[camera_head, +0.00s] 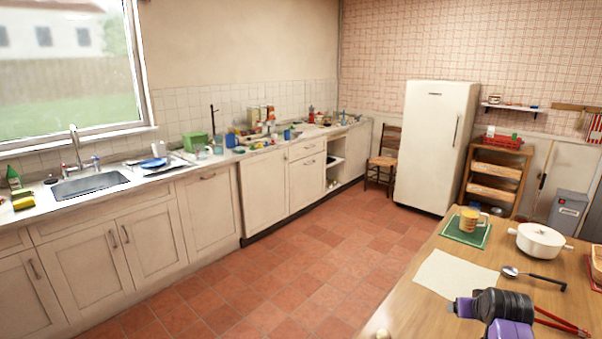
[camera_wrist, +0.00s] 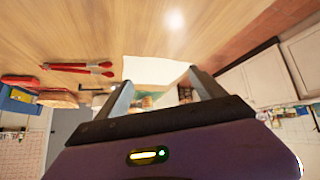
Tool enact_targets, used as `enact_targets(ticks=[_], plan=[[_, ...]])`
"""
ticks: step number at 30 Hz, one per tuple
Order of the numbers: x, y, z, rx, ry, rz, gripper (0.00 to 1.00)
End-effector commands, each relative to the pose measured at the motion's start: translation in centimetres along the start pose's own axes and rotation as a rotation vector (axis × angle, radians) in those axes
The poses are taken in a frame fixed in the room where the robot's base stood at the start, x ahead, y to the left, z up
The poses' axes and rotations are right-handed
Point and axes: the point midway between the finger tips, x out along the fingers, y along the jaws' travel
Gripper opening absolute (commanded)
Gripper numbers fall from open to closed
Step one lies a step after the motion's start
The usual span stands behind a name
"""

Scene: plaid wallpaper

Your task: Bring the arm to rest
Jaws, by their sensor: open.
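My arm, black and purple, shows at the lower right of the head view, over the near part of the wooden table (camera_head: 420,285). My gripper (camera_wrist: 164,84) is seen in the wrist view with its two grey fingers spread apart. Nothing is held between them. Beyond the fingers the wrist view shows the tabletop, a white sheet (camera_wrist: 155,70) and red tongs (camera_wrist: 80,68). The fingertips are hard to make out in the head view.
The cluttered counter (camera_head: 225,155) and fridge (camera_head: 436,145) stand beyond. The tiled floor between is clear.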

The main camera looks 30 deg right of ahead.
Motion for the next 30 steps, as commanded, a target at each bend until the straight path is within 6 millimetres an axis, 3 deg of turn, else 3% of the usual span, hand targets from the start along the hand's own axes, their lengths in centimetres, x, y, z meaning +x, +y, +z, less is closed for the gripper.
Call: enact_targets(ticks=[5,11,21,30], plan=[[-2.5,-4.7,2.6,-0.033,0.228,-0.030,0.79],[-7.8,-9.7,6.5,-0.064,0.433,-0.099,0.79],[-20.2,-15.5,14.2,-0.098,0.671,-0.267,0.79],[-32.1,-17.1,20.5,-0.122,0.771,-0.434,0.79]])
